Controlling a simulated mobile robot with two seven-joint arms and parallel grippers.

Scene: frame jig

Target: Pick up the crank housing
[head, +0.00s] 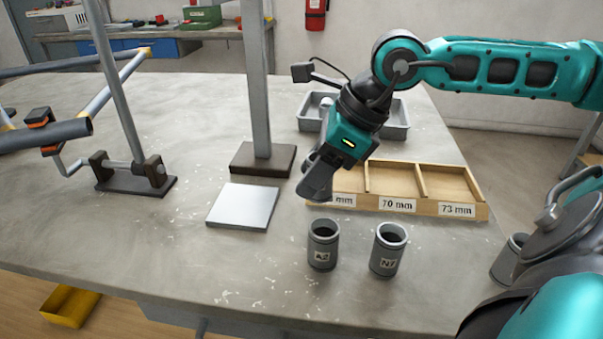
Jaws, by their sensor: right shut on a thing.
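My right gripper (318,185) hangs over the middle of the table, pointing down, in front of the wooden tray's left end. It is shut on a dark grey part (314,182) that blends with the fingers. I cannot tell its full shape or whether it is the crank housing. A dark stand with two bearing blocks, a shaft and a bent crank handle (130,176) stands on the table at left. Two grey cylinders, marked A2 (322,246) and apparently N7 (388,250), stand upright below and right of the gripper. My left gripper is not in view.
A wooden tray (398,206) with compartments marked 70 mm and 73 mm lies behind the cylinders. A grey bin (398,130) is behind it. A metal post (257,90) and a pale square plate (243,206) are left of the gripper. The table's front left is clear.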

